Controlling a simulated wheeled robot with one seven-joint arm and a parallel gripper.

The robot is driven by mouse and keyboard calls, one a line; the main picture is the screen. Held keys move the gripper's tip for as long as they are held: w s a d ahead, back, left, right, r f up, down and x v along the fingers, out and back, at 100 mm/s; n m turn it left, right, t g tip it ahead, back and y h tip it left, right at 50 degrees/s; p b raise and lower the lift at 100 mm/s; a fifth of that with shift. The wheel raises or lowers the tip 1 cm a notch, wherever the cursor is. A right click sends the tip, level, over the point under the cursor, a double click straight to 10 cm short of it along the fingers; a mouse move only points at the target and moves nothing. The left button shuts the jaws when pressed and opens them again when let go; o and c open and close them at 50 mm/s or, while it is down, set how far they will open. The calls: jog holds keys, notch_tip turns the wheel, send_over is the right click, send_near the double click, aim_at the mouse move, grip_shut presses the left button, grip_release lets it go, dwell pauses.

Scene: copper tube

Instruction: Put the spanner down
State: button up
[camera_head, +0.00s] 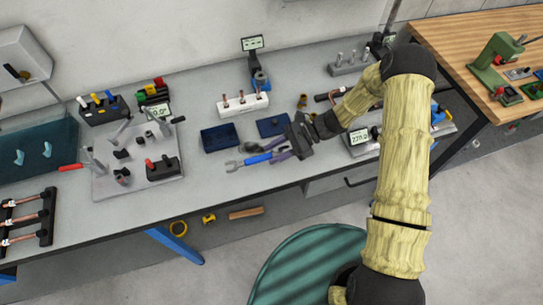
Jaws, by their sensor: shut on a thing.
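The spanner (257,159) has a light open-jaw end at the left and a blue handle that runs right to my gripper (289,147). My gripper is dark and shut on the spanner at its handle end, over the front part of the grey workbench (215,190). The spanner lies roughly level. I cannot tell if it touches the bench top. A second blue-handled tool (254,148) shows just behind it, partly hidden by my gripper.
Two dark blue trays (220,136) (271,126) sit behind the spanner. A white rack (243,104) with copper tubes stands farther back. A grey fixture plate (140,183) with clamps is at left. The bench front between the plate and spanner is clear.

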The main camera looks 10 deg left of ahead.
aim_at(275, 165)
jog(key=shift+f, duration=0.85)
jog(key=shift+f, duration=0.1)
jog(key=shift+f+p, duration=0.75)
jog(key=shift+f, duration=1.25)
jog(key=o, duration=1.1)
jog(key=b+v, duration=0.5)
jog(key=v, duration=0.7)
jog(key=shift+r, duration=0.1)
jog(key=shift+s, duration=0.1)
